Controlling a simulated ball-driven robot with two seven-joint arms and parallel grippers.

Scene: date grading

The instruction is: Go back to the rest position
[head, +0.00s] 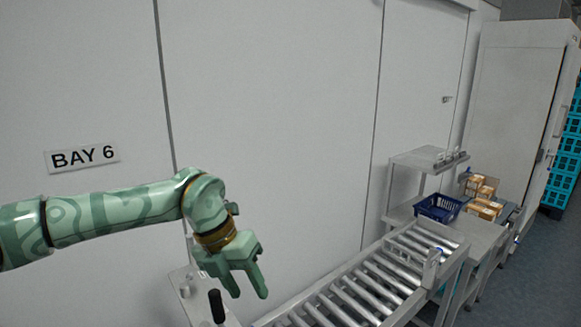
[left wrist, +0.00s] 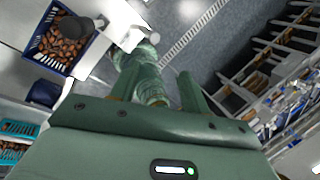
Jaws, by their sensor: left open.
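My left arm comes in from the left in the head view, pale green with darker swirls. It reaches out in front of the white wall panels. My left gripper (head: 251,292) hangs at its end, pointing down, with its two fingers apart and nothing between them. In the left wrist view the fingers of the left gripper (left wrist: 157,82) also stand apart. Green parts of my own body show beyond them. My right gripper is not in view.
A roller conveyor (head: 345,310) runs from lower middle toward a bench with an empty-looking blue crate (head: 438,207) and small boxes (head: 484,199). A black-handled object (head: 217,306) stands below the gripper. The left wrist view shows a blue crate of dates (left wrist: 85,43).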

